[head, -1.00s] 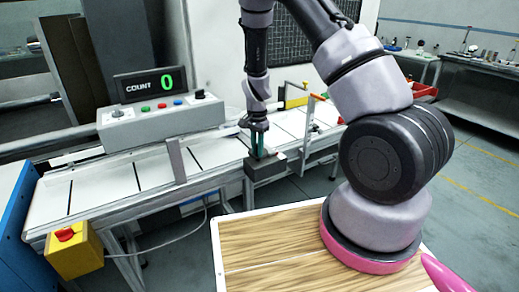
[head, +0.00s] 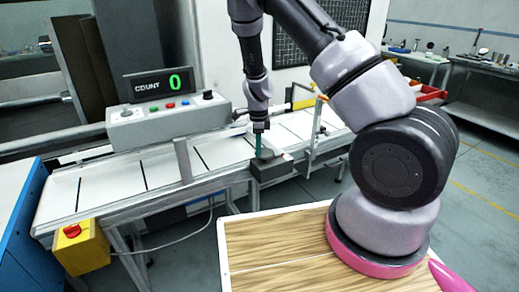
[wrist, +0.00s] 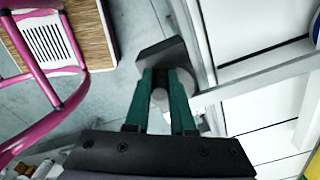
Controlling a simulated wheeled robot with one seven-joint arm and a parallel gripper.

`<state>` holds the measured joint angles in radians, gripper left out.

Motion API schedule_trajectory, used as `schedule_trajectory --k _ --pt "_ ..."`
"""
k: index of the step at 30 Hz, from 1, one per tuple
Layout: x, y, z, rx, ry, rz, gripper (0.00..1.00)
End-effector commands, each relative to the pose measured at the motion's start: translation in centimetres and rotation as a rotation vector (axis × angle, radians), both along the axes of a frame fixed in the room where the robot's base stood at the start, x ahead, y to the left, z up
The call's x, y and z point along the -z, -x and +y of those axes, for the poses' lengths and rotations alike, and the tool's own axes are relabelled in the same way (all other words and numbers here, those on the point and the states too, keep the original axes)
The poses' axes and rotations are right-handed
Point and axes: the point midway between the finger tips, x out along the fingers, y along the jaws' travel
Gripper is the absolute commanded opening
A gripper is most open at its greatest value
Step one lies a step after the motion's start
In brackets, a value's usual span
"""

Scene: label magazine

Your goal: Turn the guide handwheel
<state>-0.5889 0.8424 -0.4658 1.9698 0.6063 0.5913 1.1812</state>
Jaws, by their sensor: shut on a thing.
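The guide handwheel is a small light-grey round part (wrist: 178,88) by a dark grey block, at the front rail of the conveyor. My gripper (wrist: 163,84) has green fingers, closed around the handwheel, with its grey surface showing between and beside them in the wrist view. In the head view my gripper (head: 259,147) points straight down at the block (head: 270,167). The handwheel is mostly hidden there by the fingers, and its turn angle cannot be read.
The white conveyor belt (head: 130,170) runs behind the block. A control box (head: 168,118) with a counter display (head: 159,84) reading 0 stands behind it. An upright post (head: 183,160) is to the left, and a yellow emergency-stop box (head: 80,246) at the front left.

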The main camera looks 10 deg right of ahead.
Motion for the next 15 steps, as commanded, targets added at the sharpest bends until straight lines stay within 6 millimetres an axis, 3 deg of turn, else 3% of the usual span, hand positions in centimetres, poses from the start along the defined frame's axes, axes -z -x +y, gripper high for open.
schedule_trajectory --k 15 --pt "-0.08 -0.41 0.15 0.094 0.000 -0.003 0.00"
